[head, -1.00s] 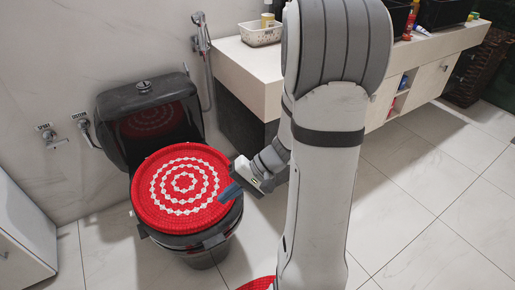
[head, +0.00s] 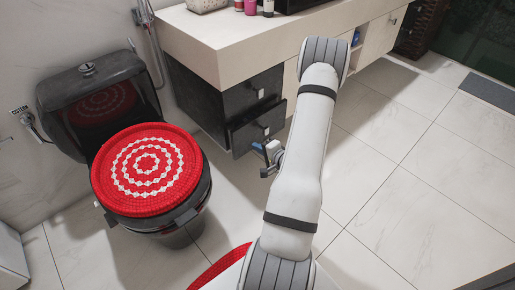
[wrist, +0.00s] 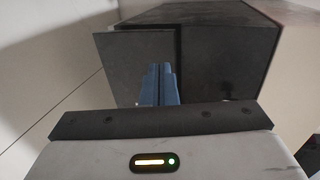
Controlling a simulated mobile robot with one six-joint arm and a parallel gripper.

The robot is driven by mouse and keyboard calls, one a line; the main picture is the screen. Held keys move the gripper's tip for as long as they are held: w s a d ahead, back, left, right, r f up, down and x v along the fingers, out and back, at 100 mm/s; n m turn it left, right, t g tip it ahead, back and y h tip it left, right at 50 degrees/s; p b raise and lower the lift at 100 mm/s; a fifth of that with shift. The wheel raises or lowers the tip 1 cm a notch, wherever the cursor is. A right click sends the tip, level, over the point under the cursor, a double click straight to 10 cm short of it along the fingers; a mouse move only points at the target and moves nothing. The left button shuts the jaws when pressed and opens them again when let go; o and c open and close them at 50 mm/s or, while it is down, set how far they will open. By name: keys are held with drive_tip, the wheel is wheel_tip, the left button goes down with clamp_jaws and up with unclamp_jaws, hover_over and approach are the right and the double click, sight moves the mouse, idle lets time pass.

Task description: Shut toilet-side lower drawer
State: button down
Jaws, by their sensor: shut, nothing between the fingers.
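The toilet-side lower drawer (head: 245,138) is dark grey with a small pale handle. It stands out from the vanity, below a dark upper drawer (head: 240,101). My gripper (head: 264,160) is just in front of the lower drawer, near its lower right part. In the wrist view, the blue fingers of my gripper (wrist: 160,84) are together and empty, pointing toward dark drawer panels (wrist: 133,60). I cannot tell whether the fingertips touch the drawer.
A black toilet (head: 110,105) with a red and white round lid cover (head: 148,170) stands left of the drawers. The pale vanity counter (head: 235,45) extends above. Tiled floor (head: 400,190) is open at the right.

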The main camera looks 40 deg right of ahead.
sight(235, 134)
drive_tip(key=x, duration=0.3)
drive_tip(key=b+x, duration=0.1)
drive_tip(key=x, duration=0.2)
drive_tip(key=b+x, duration=0.1)
drive_tip(key=x, duration=0.2)
drive_tip(key=shift+w+a+r, duration=0.1)
drive_tip(key=shift+w+r, duration=0.1)
drive_tip(key=shift+w, duration=0.2)
drive_tip(key=shift+w+r+b, duration=0.1)
drive_tip(key=shift+w+b, duration=0.25)
drive_tip(key=shift+w, duration=0.15)
